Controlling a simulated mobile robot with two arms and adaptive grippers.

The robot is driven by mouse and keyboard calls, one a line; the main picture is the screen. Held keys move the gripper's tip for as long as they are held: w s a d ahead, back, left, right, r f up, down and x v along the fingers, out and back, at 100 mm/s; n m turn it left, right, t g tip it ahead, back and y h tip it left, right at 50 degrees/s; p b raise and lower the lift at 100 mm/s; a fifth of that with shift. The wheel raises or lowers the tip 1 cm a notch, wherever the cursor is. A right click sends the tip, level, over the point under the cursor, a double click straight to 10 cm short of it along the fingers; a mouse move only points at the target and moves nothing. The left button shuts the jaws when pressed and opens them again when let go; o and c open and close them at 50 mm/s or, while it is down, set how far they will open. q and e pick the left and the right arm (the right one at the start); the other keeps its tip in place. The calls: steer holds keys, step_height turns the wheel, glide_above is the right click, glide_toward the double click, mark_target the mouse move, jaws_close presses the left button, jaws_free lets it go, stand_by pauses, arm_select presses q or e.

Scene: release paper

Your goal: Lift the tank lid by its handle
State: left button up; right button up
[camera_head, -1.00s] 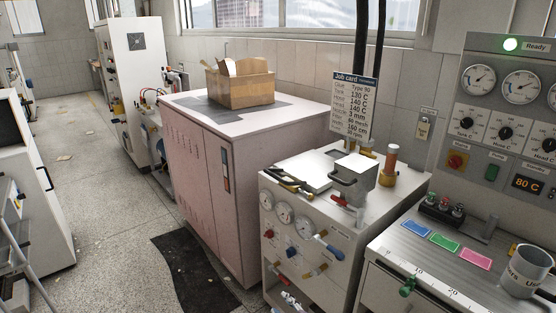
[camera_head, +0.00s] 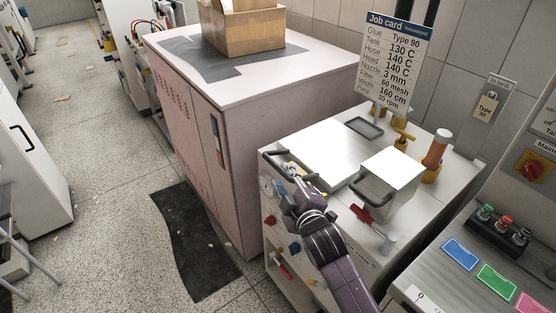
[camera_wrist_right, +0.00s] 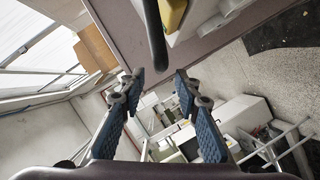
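The tank lid (camera_head: 322,150) is a flat pale plate lying on top of the white machine, in the head view. Its dark handle (camera_head: 279,154) runs along the front left edge and is partly hidden by my right gripper (camera_head: 290,172). My right gripper is at the handle, reaching in from below. In the right wrist view the two blue-padded fingers of the right gripper (camera_wrist_right: 159,83) are apart. A dark bar (camera_wrist_right: 154,35), apparently the handle, shows just beyond the fingertips, in line with the gap. I see nothing clasped. My left gripper is not in view.
A pale box with a dark handle (camera_head: 392,175) stands right of the lid, with a red lever (camera_head: 361,213) before it. A pink cabinet (camera_head: 245,85) stands left.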

mark_target(278, 170)
steer(key=shift+w+a, duration=0.25)
steer(key=shift+w, duration=0.2)
steer(key=shift+p+x, duration=0.35)
steer(key=shift+x, duration=2.45)
steer(key=shift+f, duration=0.15)
jaws_close()
